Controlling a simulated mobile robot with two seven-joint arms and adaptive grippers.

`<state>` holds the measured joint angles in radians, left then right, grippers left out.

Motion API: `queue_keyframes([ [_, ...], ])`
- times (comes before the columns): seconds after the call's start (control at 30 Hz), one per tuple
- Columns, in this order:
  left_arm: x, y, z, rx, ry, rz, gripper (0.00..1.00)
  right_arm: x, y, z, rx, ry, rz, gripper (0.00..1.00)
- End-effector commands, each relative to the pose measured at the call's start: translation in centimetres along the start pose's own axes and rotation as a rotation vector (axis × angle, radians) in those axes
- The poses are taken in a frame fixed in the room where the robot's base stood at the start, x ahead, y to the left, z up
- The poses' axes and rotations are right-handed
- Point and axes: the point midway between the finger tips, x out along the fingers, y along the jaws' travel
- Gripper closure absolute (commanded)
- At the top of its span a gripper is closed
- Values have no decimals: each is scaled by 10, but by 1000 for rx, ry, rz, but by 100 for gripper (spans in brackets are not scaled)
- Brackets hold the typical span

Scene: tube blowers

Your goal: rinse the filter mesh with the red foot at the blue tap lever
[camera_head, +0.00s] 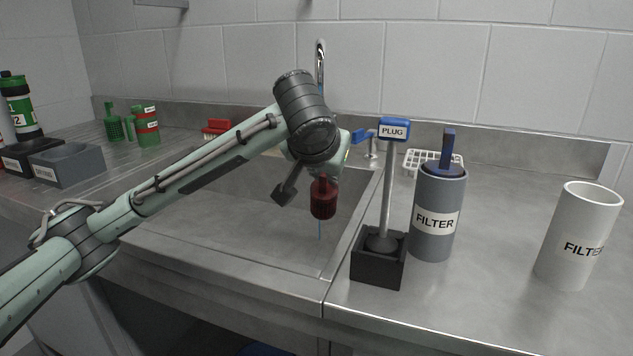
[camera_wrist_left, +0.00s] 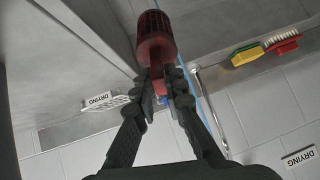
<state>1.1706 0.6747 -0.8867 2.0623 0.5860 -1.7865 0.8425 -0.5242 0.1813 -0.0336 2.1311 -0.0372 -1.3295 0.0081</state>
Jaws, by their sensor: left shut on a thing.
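The dark red filter mesh (camera_head: 322,200) hangs above the sink basin, below the tap spout (camera_head: 320,62). My left gripper (camera_wrist_left: 163,78) is shut on its red stem; the mesh also shows in the left wrist view (camera_wrist_left: 155,38). The blue tap lever (camera_head: 362,135) is right of my left wrist, behind the basin. My right gripper is not in view.
Right of the basin (camera_head: 225,215) stand the blue-topped PLUG (camera_head: 394,130) in a black box (camera_head: 377,268), a grey FILTER container (camera_head: 436,190) and a white FILTER cylinder (camera_head: 578,235). A white drying rack (camera_head: 418,158) lies behind. Green items (camera_head: 147,128) and grey boxes (camera_head: 66,167) stand left.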

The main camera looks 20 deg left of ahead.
Motion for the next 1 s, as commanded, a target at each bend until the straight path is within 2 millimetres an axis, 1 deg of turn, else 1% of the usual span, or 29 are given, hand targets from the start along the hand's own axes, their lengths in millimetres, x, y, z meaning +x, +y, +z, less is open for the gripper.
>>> queue_keyframes([
  [0.13, -8, 1, -2, 0, 2, 2, 100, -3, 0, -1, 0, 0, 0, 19],
  [0.3, -24, 4, -2, 0, 2, 2, 100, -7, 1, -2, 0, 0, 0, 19],
  [0.6, -54, 9, -2, 0, 2, 2, 100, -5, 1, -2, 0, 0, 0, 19],
  [0.7, -60, 10, -2, 0, 2, 2, 100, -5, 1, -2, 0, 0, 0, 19],
  [1.0, -64, 9, -2, 0, 0, 0, 100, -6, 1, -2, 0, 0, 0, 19],
])
